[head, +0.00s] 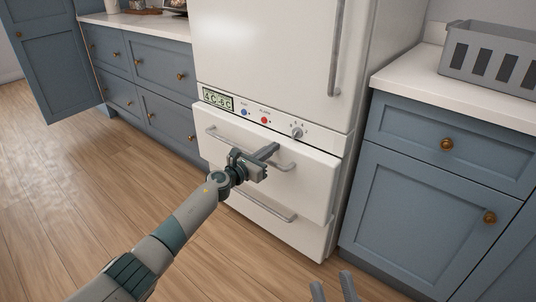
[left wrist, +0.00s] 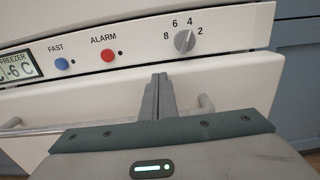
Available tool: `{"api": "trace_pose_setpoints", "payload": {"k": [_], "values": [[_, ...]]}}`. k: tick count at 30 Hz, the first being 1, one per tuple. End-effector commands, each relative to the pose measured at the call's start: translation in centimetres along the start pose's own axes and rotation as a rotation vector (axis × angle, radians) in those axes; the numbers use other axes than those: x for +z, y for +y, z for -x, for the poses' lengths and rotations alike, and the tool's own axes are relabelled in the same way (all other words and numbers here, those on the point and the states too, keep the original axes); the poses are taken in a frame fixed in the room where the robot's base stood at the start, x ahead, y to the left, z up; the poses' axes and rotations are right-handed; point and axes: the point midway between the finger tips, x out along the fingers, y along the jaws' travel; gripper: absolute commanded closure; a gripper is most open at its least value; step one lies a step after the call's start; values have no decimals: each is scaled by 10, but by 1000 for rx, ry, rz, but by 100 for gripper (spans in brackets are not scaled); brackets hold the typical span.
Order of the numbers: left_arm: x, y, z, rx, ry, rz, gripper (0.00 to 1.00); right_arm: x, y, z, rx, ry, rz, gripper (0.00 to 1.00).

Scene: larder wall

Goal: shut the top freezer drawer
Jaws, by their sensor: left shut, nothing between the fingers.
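The top freezer drawer (head: 312,185) is a white front with a grey bar handle (head: 218,134), below the control panel of the white fridge-freezer. It stands a little proud of the drawer below. It fills the middle of the left wrist view (left wrist: 235,88), under the panel. My left gripper (head: 273,149) is shut and empty in front of the drawer's upper part, by the handle. Its fingertips (left wrist: 162,82) point at the drawer front; I cannot tell whether they touch it. My right gripper (head: 333,288) shows at the bottom edge, its two fingers apart.
A lower freezer drawer (head: 300,236) with its own handle sits beneath. The panel (head: 250,109) carries a display, two buttons and a dial. Blue cabinets (head: 430,190) flank the fridge; a grey basket (head: 490,60) stands on the right counter. The wooden floor at left is clear.

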Motion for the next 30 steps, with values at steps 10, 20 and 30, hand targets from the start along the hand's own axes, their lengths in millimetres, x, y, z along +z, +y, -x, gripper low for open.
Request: {"api": "trace_pose_setpoints", "payload": {"k": [10,20,30], "values": [[0,0,-2,0,0,0,100,-2,2,-1,1,14,3,69],[1,1,3,1,0,0,100,-2,1,-3,1,2,3,69],[1,0,36,0,1,-1,100,33,-14,18,1,-228,-34,69]]}}
